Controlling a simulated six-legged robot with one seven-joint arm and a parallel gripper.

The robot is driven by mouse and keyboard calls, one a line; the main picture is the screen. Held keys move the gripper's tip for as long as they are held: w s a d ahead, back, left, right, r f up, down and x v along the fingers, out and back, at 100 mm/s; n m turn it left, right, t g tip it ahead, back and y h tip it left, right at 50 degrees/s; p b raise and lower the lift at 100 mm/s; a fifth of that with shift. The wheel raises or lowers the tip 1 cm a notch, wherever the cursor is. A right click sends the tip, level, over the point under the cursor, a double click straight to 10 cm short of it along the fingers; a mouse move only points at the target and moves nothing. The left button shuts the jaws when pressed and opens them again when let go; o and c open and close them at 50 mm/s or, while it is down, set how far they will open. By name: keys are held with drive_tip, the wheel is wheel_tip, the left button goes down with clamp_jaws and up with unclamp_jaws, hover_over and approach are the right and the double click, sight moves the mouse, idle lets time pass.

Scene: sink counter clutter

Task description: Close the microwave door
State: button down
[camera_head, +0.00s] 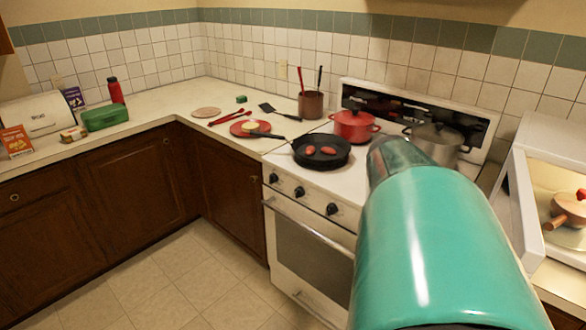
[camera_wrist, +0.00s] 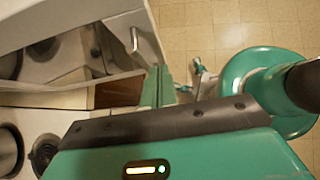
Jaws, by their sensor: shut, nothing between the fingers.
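The white microwave (camera_head: 555,141) stands at the right edge of the head view, cut off by the frame, with its lit interior visible. Its door (camera_head: 517,195) is open, swung out on the left side and seen nearly edge-on. In the wrist view the door (camera_wrist: 70,65) fills the upper left, with a dark reflective window and a metal handle (camera_wrist: 137,43). My gripper (camera_wrist: 158,84) is shut and empty, with its green fingers close beside the door's lower edge. I cannot tell if they touch it. My arm hides the gripper in the head view.
A brown pan (camera_head: 570,206) sits inside the microwave. The white stove (camera_head: 310,235) left of it holds a black frying pan (camera_head: 321,152), a red pot (camera_head: 354,126) and a grey pot (camera_head: 437,144). The floor (camera_head: 170,275) in front is clear.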

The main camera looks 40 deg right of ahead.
drive_tip(key=s, duration=0.1)
drive_tip(key=s+d, duration=0.1)
drive_tip(key=s, duration=0.2)
drive_tip(key=shift+s+d+f, duration=0.35)
drive_tip(key=shift+d+f, duration=0.05)
drive_tip(key=shift+s, duration=0.1)
